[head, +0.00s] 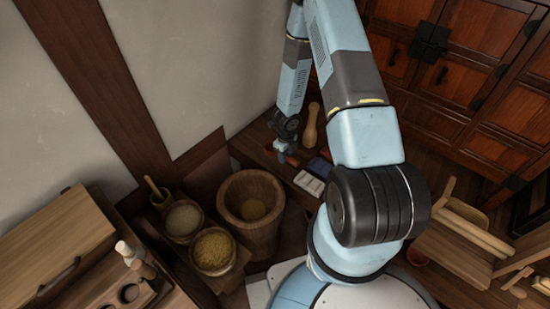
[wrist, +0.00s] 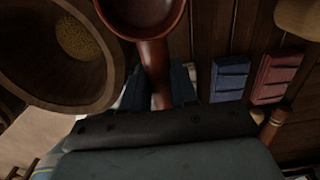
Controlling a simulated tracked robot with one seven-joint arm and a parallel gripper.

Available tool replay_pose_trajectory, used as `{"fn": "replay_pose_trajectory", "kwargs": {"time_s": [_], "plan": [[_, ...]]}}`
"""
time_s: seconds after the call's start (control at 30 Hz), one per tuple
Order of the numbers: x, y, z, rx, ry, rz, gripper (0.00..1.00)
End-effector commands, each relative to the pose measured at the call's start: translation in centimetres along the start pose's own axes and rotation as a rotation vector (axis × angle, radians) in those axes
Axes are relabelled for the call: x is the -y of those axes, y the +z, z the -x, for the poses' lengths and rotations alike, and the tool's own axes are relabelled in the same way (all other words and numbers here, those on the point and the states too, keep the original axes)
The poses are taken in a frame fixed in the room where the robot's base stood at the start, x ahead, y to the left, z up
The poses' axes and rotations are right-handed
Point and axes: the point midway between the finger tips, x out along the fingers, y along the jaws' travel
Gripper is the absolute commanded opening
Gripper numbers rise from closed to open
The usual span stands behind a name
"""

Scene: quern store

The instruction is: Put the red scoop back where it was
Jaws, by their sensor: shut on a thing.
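The red scoop (wrist: 154,58) is a reddish-brown round bowl on a straight handle. In the wrist view its bowl is at the top edge, partly cut off, and its handle runs down between my fingers. My gripper (wrist: 156,88) is shut on the handle. In the head view my gripper (head: 283,156) is low over the dark wooden surface, right of and beyond the wooden mortar (head: 235,222). Only small bits of red show by it there. The mortar, with yellow grain inside, also shows in the wrist view (wrist: 108,78), left of the scoop. I cannot tell whether the scoop touches the surface.
Ribbed blue (wrist: 230,80) and red (wrist: 277,78) blocks lie right of the scoop. A pale divided tray (head: 309,182) and an upright wooden pestle-like piece (head: 309,127) are near my gripper. Two grain-filled bowls (head: 214,270) stand left of the mortar. Wooden cabinets (head: 470,80) are behind.

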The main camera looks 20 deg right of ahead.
Motion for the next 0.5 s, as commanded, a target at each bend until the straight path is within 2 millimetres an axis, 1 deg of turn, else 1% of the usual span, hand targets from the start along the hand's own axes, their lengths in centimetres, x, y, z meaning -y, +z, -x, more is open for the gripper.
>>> {"fn": "replay_pose_trajectory", "kwargs": {"time_s": [0.07,0.23,0.5], "plan": [[0.5,0.9,-0.3,0.003,-0.004,0.004,0.00],[0.8,1.1,-0.9,-0.007,0.002,0.001,0.00],[1.6,2.6,-1.2,0.002,-0.003,0.003,0.00]]}}
